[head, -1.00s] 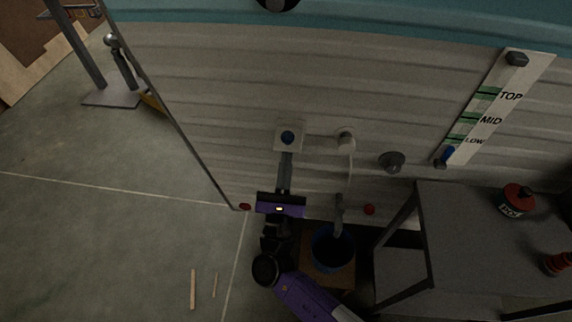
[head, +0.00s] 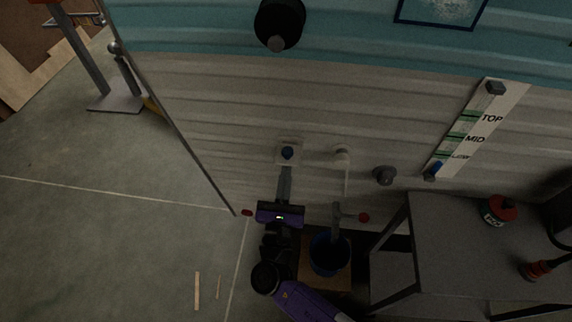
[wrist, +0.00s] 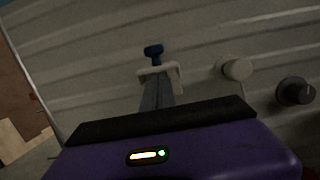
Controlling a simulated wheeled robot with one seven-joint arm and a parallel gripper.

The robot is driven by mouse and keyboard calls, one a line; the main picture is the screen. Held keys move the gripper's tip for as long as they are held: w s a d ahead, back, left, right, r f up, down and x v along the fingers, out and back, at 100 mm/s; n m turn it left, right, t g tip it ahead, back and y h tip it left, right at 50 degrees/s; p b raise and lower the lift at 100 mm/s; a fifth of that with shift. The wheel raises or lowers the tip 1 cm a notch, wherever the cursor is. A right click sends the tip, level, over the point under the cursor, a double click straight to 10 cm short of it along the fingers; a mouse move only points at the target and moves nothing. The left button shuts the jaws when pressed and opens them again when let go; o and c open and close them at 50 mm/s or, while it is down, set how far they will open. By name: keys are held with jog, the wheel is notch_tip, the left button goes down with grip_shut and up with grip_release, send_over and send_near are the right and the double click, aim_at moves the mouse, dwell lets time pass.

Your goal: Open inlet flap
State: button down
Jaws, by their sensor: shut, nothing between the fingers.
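The inlet appears to be a small off-white square plate (head: 297,160) with a blue knob (head: 288,152) on the ribbed camper wall. In the wrist view the blue T-shaped knob (wrist: 153,50) stands just above my fingertips, and the pale plate (wrist: 173,71) shows behind and beside them. My gripper (head: 286,170) is shut and empty, its fingers pointing up at the lower part of the plate. In the wrist view the gripper (wrist: 157,80) hides the plate's lower middle. I cannot tell whether the fingertips touch it, or whether the flap is ajar.
A white round cap (head: 341,154) and a dark grey knob (head: 384,175) are to the right on the wall. A level gauge (head: 470,135) is farther right. A blue bucket (head: 329,254) stands below, beside a dark table (head: 460,250). The floor at left is mostly clear.

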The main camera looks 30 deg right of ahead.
jog(key=p, duration=0.1)
jog(key=r+p, duration=0.1)
jog(key=shift+s+a+r+g+y+p, duration=0.1)
jog(key=shift+s+r+g+y+p, duration=0.05)
jog(key=shift+r+g+y+p, duration=0.2)
jog(key=shift+r+p, duration=0.1)
jog(key=shift+p, duration=0.25)
jog(key=f+b+v, duration=0.2)
jog(key=b+v, duration=0.2)
jog(key=v, duration=0.7)
jog(key=shift+a+f, duration=0.1)
jog(key=shift+a, duration=0.05)
